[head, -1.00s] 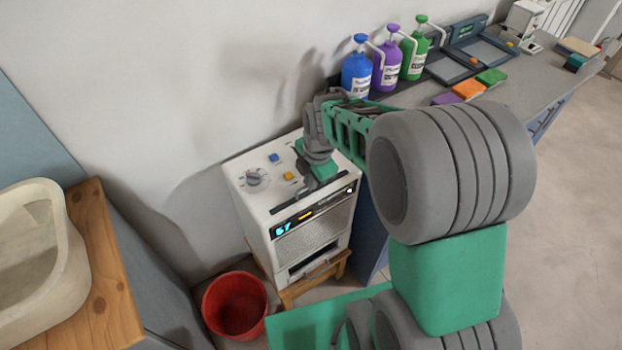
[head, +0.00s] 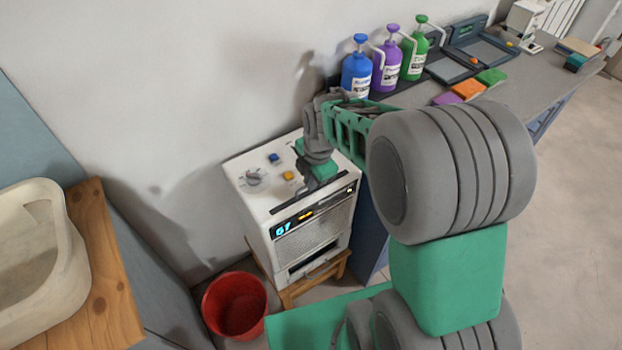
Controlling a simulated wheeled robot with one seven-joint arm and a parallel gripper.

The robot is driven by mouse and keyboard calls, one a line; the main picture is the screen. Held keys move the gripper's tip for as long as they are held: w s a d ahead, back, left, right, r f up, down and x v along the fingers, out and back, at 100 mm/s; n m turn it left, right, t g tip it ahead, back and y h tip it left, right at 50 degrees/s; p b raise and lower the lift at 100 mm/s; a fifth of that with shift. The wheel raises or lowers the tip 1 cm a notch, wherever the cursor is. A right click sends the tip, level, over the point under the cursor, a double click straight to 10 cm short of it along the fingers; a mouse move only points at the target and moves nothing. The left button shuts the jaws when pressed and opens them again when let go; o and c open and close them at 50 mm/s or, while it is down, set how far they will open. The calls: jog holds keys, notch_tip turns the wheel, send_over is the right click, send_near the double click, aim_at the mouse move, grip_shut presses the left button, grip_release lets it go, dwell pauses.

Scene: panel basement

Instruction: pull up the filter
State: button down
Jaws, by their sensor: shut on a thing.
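A white box-shaped machine (head: 248,205) stands against the wall in the head view. Its top has a knob (head: 253,178), a blue button (head: 273,158) and a yellow button (head: 288,176). My gripper (head: 318,182) points down onto the right part of the top, at a dark grey piece (head: 300,195) that I take to be the filter's top or handle. My gripper is shut on it. My wrist and gripper hide most of this piece, and I cannot tell how far it stands out of the machine.
The machine sits on a wooden stool (head: 288,296). A red bucket (head: 235,304) is on the floor beside it. A pale basin (head: 30,265) stands on a wooden top at left. Blue, purple and green pump bottles (head: 357,72) stand on the bench (head: 525,90) behind my arm.

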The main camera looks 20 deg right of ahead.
notch_tip(320, 180, up, 21)
jog(key=p, duration=0.8)
jog(key=shift+w+f, duration=0.15)
jog(key=c, duration=1.7)
grip_release()
jog(key=shift+c, duration=0.2)
jog(key=shift+o, duration=1)
jog(key=shift+f, duration=0.1)
notch_tip(320, 180, up, 8)
jog(key=s+b, duration=0.1)
jog(key=shift+s+d+f, duration=0.15)
jog(key=shift+s+d, duration=0.15)
jog(key=shift+s, duration=0.1)
